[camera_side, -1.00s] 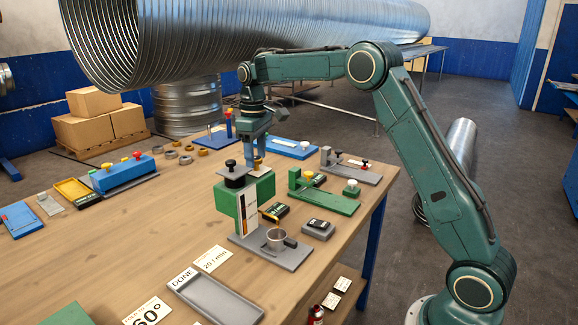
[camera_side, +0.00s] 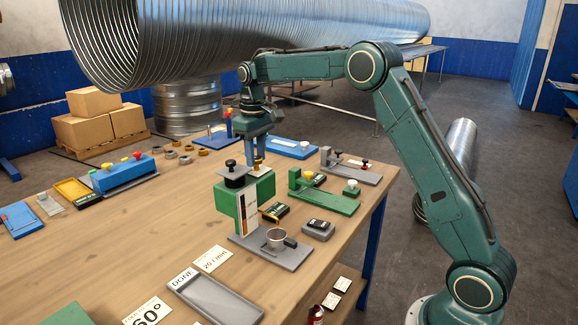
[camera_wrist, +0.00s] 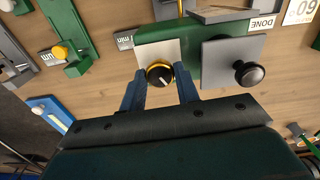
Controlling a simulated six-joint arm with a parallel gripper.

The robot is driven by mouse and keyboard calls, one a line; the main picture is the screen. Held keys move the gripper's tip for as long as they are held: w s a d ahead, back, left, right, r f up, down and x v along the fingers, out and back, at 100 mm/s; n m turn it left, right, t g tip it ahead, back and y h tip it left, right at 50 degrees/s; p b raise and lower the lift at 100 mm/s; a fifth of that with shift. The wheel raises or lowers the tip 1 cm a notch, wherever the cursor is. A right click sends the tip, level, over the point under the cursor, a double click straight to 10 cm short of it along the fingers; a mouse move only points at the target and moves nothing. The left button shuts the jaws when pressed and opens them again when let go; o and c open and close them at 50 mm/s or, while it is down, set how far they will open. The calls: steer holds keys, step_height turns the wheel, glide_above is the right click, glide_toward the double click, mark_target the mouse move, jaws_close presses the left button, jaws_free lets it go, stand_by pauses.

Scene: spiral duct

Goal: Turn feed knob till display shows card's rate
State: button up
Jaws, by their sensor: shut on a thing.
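The feed knob (camera_wrist: 159,75), black with a yellow ring and a white pointer line, sits on the green machine (camera_wrist: 165,50) in the wrist view. My gripper (camera_wrist: 160,82) has its two blue fingers closed on either side of the knob. The rate card (camera_side: 213,258) lies on the table and seems to read 20 / min. In the wrist view only "min" shows on the display (camera_wrist: 124,40).
A black-knobbed grey plate (camera_wrist: 233,60) is beside the feed knob. A metal cup (camera_side: 276,239) stands on the machine's base. A grey DONE tray (camera_side: 216,301) lies in front. Green (camera_side: 325,195) and blue (camera_side: 124,173) fixtures stand on either side.

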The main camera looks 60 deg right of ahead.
mark_target(256, 158)
steer(key=shift+m, duration=1.1)
steer(key=o, duration=1)
steer(key=shift+c, duration=0.2)
steer(key=shift+r, duration=0.1)
step_height(256, 158, up, 14)
steer(key=shift+f, duration=0.2)
